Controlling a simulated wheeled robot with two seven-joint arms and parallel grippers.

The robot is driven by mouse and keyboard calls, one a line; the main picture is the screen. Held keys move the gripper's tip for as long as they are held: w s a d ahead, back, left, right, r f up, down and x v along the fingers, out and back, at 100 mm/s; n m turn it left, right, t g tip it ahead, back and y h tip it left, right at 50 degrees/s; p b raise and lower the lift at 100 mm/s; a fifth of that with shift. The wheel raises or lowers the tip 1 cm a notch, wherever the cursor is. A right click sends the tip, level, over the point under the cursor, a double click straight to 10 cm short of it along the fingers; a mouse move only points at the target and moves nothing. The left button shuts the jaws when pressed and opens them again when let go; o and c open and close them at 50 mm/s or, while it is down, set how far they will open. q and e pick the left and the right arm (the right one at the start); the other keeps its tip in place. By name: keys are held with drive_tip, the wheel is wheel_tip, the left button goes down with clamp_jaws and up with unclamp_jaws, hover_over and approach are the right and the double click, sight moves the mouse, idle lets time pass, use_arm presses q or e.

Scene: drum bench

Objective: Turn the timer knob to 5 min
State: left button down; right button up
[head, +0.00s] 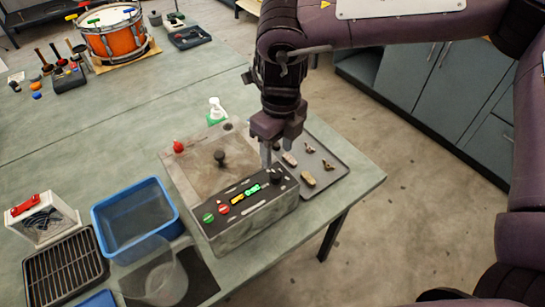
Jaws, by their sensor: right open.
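The machine (250,229) is a grey box with a dark sloped control panel (242,212). The panel carries red and green buttons, small yellow and green labels or displays, and a dark knob (275,176) at its right end, which looks like the timer knob. The knob's setting is too small to read. My right gripper (275,158) points down just above and behind this knob, fingers apart and empty. I cannot tell whether a fingertip touches the knob. My left gripper is not in view.
A dark tray (334,164) with several small parts lies right of the machine, close to the gripper. A black ball-topped lever (220,156) and a red knob (179,146) stand behind the panel. A blue bin (138,216) and clear container (160,278) stand left.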

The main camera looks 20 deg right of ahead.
sight(276, 173)
drive_tip(key=f, duration=0.2)
drive_tip(key=s+f, duration=0.1)
drive_tip(key=f, duration=0.1)
drive_tip(key=shift+s+a+p, duration=0.1)
drive_tip(key=shift+s+p, duration=0.05)
drive_tip(key=shift+p, duration=0.25)
drive_tip(key=shift+w+f, duration=0.2)
drive_tip(key=shift+f, duration=0.3)
drive_tip(key=shift+w+f, duration=0.15)
drive_tip(key=shift+f, duration=0.35)
drive_tip(key=shift+s+f, duration=0.1)
drive_tip(key=shift+f, duration=0.05)
drive_tip(key=c, duration=0.5)
drive_tip(key=shift+c, duration=1.2)
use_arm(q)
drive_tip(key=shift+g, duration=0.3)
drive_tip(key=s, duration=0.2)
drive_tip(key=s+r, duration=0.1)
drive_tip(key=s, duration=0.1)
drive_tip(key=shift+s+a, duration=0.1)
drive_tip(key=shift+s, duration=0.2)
use_arm(e)
drive_tip(key=shift+c, duration=1.2)
